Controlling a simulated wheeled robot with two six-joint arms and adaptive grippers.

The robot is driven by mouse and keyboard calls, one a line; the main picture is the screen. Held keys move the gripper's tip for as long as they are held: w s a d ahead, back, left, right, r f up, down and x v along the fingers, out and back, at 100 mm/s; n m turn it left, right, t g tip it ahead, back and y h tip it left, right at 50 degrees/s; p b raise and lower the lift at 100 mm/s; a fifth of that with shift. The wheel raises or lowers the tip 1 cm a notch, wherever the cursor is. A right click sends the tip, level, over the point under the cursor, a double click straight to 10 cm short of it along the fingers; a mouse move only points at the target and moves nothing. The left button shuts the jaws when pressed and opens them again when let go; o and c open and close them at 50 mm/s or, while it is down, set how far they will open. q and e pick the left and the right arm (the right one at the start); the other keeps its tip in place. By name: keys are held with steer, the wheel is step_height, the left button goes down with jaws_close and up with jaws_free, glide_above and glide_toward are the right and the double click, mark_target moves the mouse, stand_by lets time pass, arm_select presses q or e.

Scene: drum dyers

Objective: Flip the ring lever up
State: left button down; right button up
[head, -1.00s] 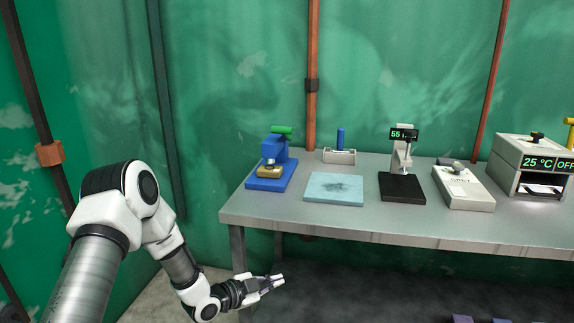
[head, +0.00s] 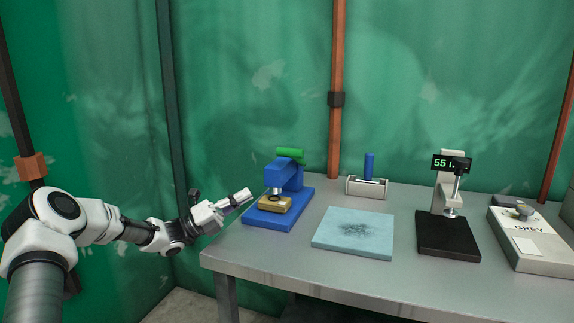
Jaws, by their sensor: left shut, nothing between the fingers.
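A blue press (head: 283,176) with a green lever handle (head: 291,155) stands at the back left of the table. A brass-coloured block (head: 275,203) sits on its base under the press head. The frames do not make certain which part is the ring lever. The fingertips look close to the press, but I cannot tell the gap. My right gripper is out of view.
On the grey table (head: 290,264) stand a pale blue mat (head: 353,232), a small holder with a blue upright handle (head: 369,167), a black-based stand with a display (head: 447,234) and a grey box (head: 530,240). The table's front left is clear.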

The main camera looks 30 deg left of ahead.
arm_select(q)
steer(key=w+a+r+x, duration=0.1)
steer(key=a+x, duration=0.1)
steer(key=x, duration=1)
steer(key=shift+w+r, duration=0.25)
steer(key=shift+r, duration=0.1)
steer(key=shift+d, duration=0.15)
